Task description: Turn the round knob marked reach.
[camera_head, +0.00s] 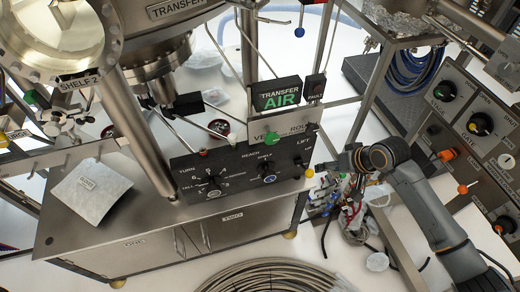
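A dark sloped control panel (238,184) sits on the front of the steel bench, with small white lettering. A round black knob (213,183) sits at left within a ring of marks, and another with a blue centre (268,171) sits in the middle. A small yellow knob (309,173) is at the right end. My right gripper (325,169) points left beside the yellow knob; contact and finger opening are unclear. My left gripper is out of view.
A green-lit TRANSFER AIR sign (278,95) and a green knob (271,138) stand above the panel. A white packet (92,192) lies on the bench top. Coiled hose (270,276) lies on the floor in front. Another control panel (480,130) stands at right, near my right arm.

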